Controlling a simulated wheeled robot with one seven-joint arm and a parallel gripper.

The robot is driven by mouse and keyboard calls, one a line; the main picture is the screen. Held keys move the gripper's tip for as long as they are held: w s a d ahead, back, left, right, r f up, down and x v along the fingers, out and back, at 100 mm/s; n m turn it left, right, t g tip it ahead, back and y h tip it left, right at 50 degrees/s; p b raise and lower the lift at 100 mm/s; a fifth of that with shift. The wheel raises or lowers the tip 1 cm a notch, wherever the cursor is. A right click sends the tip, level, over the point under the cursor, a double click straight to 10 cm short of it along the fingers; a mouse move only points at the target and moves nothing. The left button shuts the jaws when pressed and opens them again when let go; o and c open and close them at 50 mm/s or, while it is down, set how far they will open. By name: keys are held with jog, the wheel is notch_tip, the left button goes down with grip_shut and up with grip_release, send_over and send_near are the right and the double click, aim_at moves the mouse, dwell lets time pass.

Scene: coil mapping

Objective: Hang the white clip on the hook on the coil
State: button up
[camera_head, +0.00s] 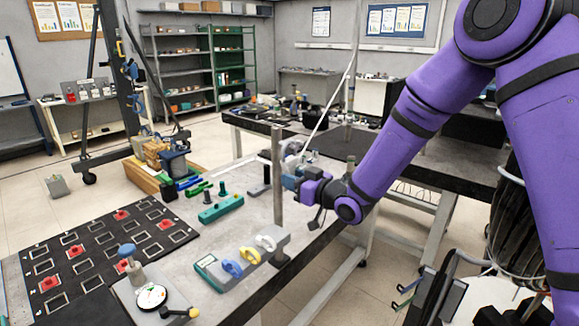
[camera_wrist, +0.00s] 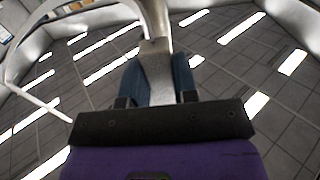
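In the head view, whitish shapes (camera_head: 291,148) show behind the post, above my gripper, partly hidden. I cannot clearly make out the coil or its hook.
The post (camera_head: 278,190) stands on the table (camera_head: 335,215). A black mat (camera_head: 60,245) with red pieces, a dial gauge (camera_head: 152,296) and a green block (camera_head: 221,209) lie to the left.

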aim_at(293, 169)
jog(key=shift+r, duration=0.1)
dwell(0.3)
jog(key=shift+s+d+r, duration=0.3)
jog(key=shift+d+r, duration=0.05)
jog(key=shift+r, duration=0.3)
jog(key=shift+s+d+r, duration=0.25)
jog(key=shift+d+r, duration=0.1)
jog(key=shift+r, duration=0.25)
jog(key=shift+d, duration=0.1)
jog(key=shift+v, duration=1.35)
jog(key=shift+s+d, duration=0.15)
jog(key=shift+s+d, duration=0.3)
jog(key=shift+d, duration=0.1)
dwell(0.3)
